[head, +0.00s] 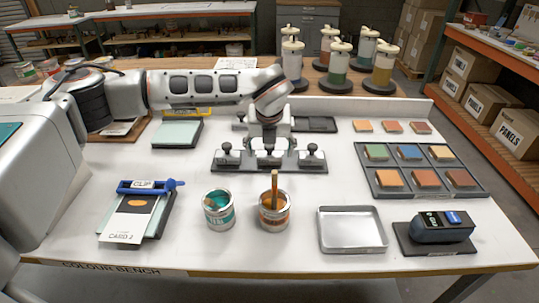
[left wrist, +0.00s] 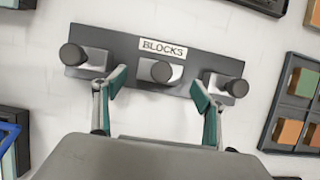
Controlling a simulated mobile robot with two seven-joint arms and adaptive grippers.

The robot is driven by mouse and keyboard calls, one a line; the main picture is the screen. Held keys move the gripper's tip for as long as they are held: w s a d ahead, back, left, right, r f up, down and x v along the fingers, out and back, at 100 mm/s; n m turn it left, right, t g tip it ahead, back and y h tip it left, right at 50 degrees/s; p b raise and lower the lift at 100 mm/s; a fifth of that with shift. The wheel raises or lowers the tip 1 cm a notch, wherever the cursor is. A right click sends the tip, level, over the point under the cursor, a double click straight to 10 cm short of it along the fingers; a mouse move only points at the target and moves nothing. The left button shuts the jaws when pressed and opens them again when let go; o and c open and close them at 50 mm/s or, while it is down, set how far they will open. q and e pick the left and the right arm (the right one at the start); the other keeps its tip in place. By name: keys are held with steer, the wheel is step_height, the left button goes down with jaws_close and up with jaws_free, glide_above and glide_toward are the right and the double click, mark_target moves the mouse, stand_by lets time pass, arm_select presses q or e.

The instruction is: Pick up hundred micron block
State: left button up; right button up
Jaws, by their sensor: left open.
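A dark block rack (head: 240,168) lies in the middle of the white bench and holds three grey blocks with black knobs. They are a left block (head: 228,155), a middle block (head: 268,160) and a right block (head: 312,159). The left wrist view shows the rack's BLOCKS label (left wrist: 163,49). I cannot read any micron marking. My left gripper (left wrist: 158,84) is open and empty, pointing down over the rack. In the left wrist view its fingertips lie either side of the middle block (left wrist: 160,72). My right gripper is out of view.
A teal paint can (head: 219,210) and an orange one (head: 273,210) with a stick stand in front of the rack. A card holder (head: 135,210) lies left, a metal tray (head: 352,230) and dark device (head: 440,228) right. A colour swatch tray (head: 419,167) lies right of the rack.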

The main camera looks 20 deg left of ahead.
mark_target(270, 149)
arm_select(q)
steer(key=shift+x, duration=1.6)
steer(key=shift+w, duration=0.1)
steer(key=shift+r, duration=0.1)
steer(key=c, duration=1.6)
steer(key=shift+r, duration=0.1)
